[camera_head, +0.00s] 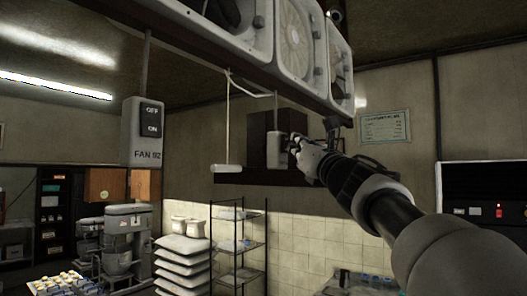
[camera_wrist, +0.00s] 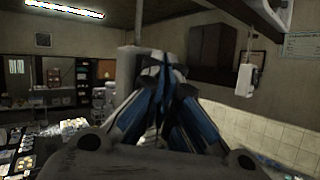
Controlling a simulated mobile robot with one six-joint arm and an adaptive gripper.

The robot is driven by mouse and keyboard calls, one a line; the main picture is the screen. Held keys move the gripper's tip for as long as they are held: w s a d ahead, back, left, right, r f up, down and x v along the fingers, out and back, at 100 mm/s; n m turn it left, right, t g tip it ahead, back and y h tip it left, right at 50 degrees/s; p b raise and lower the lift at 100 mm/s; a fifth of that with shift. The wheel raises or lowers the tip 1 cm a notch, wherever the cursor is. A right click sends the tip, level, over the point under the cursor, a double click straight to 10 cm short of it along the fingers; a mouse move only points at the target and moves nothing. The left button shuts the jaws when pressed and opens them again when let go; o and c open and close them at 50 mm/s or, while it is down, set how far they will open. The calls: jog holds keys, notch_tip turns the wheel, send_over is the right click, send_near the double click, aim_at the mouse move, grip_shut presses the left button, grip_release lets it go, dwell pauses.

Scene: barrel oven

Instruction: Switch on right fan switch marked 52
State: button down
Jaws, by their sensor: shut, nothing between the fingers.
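A grey switch box (camera_head: 129,140) hangs at the left in the head view. It has a dark OFF button above an ON button and a FAN label whose number is hard to read, perhaps 92. A second pale box (camera_head: 276,148) with a dark face is just left of my gripper (camera_head: 296,143); I cannot tell whether they touch. My gripper is shut and empty. In the wrist view my gripper (camera_wrist: 163,62) covers part of a pale box (camera_wrist: 127,66) behind it. Another pale hanging box (camera_wrist: 246,79) is to its right. I cannot match these boxes surely between views.
A row of fans (camera_head: 298,42) in a dark frame runs overhead. A pale tube (camera_head: 227,168) hangs on a cable near a dark shelf (camera_head: 260,179). A wire rack (camera_head: 239,243), stacked sacks (camera_head: 182,257) and a mixer (camera_head: 127,240) stand below. A framed notice (camera_head: 386,127) is on the wall.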

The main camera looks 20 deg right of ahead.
jog(key=shift+s+d, duration=0.4)
jog(key=shift+s, duration=0.1)
jog(key=shift+s+d+r, duration=0.2)
jog(key=shift+s+d, duration=0.55)
jog(key=shift+s, duration=0.25)
jog(key=shift+s+d+r, duration=0.15)
jog(key=shift+s+d, duration=0.6)
jog(key=shift+s, duration=0.2)
